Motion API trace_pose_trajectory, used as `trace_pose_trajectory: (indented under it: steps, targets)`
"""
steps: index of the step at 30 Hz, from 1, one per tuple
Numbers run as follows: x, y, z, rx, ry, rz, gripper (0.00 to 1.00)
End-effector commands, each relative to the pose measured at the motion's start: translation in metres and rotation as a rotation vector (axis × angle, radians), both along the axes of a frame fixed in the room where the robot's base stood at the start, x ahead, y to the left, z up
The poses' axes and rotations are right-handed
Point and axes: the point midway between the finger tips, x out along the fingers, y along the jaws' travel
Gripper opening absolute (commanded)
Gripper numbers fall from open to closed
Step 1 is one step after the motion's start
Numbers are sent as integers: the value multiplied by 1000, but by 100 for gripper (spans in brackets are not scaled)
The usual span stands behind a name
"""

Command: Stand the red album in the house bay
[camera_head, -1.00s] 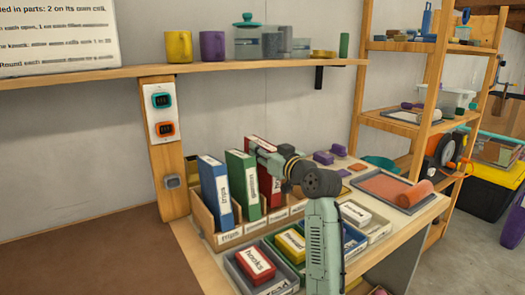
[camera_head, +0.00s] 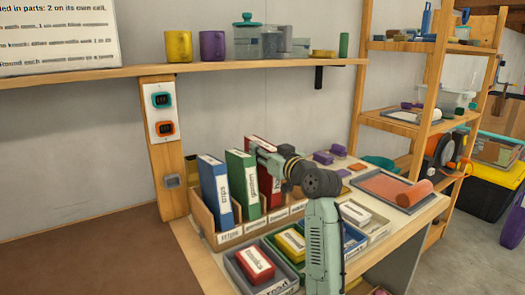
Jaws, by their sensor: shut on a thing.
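The red album (camera_head: 265,190) stands upright in a wooden rack (camera_head: 207,221), to the right of a green album (camera_head: 240,185) and a blue album (camera_head: 214,190). My gripper (camera_head: 256,152) is at the album's upper part and is shut on it. My wrist and arm hide much of the album's right side. The rack has small labels along its front edge; I cannot read which bay is the house bay. I cannot tell whether the red album's base rests on the rack floor.
Trays with a red box (camera_head: 256,264) and a yellow box (camera_head: 291,243) lie in front of the rack. Purple blocks (camera_head: 323,157) and a tray with an orange roller (camera_head: 416,192) are to the right. A shelf (camera_head: 110,76) runs above. The brown surface at left is clear.

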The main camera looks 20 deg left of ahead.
Motion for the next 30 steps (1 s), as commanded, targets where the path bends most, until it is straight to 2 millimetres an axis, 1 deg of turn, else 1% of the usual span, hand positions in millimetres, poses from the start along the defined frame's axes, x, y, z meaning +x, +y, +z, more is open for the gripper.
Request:
trace_pose_trajectory:
  steps: [11,12,22,30]
  targets:
    - [0,1,-5,0,2,2,0]
    - [0,1,-5,0,2,2,30]
    - [0,2,-7,-1,5,3,52]
    - [0,3,-10,-4,9,4,53]
